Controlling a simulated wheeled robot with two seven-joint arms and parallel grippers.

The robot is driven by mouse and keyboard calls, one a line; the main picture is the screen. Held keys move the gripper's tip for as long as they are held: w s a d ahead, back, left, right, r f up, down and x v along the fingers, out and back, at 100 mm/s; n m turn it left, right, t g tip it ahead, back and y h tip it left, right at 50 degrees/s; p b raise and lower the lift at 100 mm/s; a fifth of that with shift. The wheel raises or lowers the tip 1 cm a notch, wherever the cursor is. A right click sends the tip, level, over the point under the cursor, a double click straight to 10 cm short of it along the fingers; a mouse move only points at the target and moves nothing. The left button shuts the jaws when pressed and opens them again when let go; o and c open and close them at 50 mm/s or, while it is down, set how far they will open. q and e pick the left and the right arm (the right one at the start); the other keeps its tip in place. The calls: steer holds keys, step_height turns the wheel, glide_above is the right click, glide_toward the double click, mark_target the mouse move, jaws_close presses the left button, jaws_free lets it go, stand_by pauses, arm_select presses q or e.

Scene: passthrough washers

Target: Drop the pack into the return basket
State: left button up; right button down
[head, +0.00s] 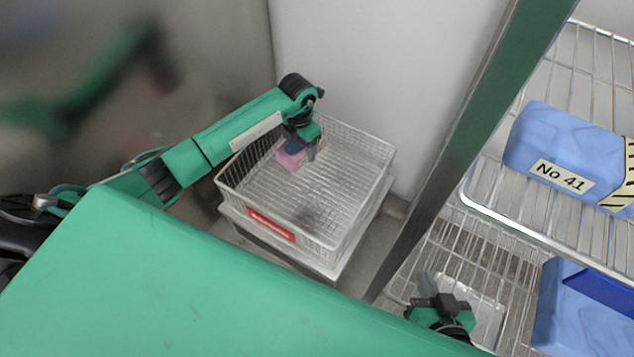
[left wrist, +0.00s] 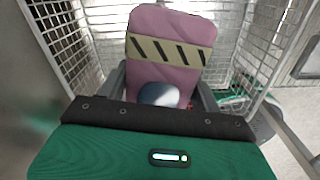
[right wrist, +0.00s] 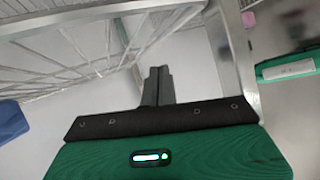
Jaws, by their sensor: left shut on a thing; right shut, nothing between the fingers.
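The pack is pink with a black-and-tan striped band; in the left wrist view the pack (left wrist: 172,28) stands between the fingers of my left gripper (left wrist: 165,95). In the head view the pack (head: 291,158) shows small and partly hidden under my left gripper (head: 310,150), which is shut on it. Both are over the wire return basket (head: 345,232), within its rim, toward its back left. I cannot tell whether the pack touches the basket floor. My right gripper (head: 437,290) is shut and empty beside the lower wire shelf; its closed fingers show in the right wrist view (right wrist: 157,85).
The basket has a red label (head: 271,226) and rests on a pale stand. A metal post (head: 450,150) separates it from wire shelves at the right.

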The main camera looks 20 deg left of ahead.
arm_select(q)
steer(key=shift+f+b, duration=0.3)
steer(key=shift+f, duration=0.25)
arm_select(e)
steer(key=shift+a+r+t+y, duration=0.2)
steer(key=shift+a+t+y, duration=0.2)
steer(key=shift+a+t, duration=0.25)
arm_select(q)
steer(key=o, duration=1.2)
steer(key=shift+o, duration=0.2)
steer(key=shift+r, duration=0.35)
step_height(320, 180, up, 13)
steer(key=p, duration=0.2)
arm_select(e)
steer(key=d+g, duration=0.1)
steer(key=d+g+h, duration=0.2)
steer(key=d, duration=0.1)
steer(key=shift+s+f, duration=0.35)
